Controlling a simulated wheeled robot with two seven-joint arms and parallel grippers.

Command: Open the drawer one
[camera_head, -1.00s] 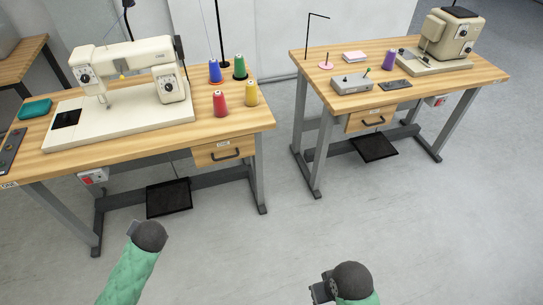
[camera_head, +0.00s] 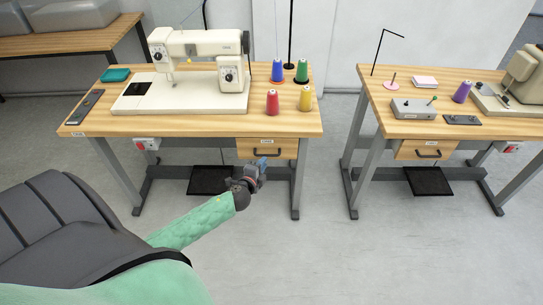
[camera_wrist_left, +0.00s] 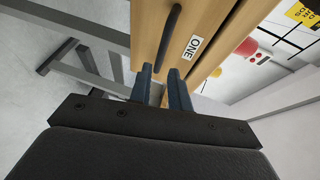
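Drawer one is the wooden drawer (camera_head: 285,148) under the right end of the left sewing table. It looks shut and has a dark bar handle (camera_head: 266,153). In the left wrist view, the drawer front (camera_wrist_left: 150,30) carries a label reading ONE (camera_wrist_left: 193,47), with the handle (camera_wrist_left: 170,38) beside it. My left gripper (camera_head: 262,163) is just in front of and below the handle. In the left wrist view its two fingers (camera_wrist_left: 161,76) are apart with nothing between them; the handle lies beyond the tips. Contact cannot be told. My right gripper is out of view.
The left table (camera_head: 200,125) bears a white sewing machine (camera_head: 190,98) and several thread spools. A second table (camera_head: 400,128) with its own drawer (camera_head: 405,151) stands to the right. A black pedal (camera_head: 210,180) is under the left table. The floor in front is clear.

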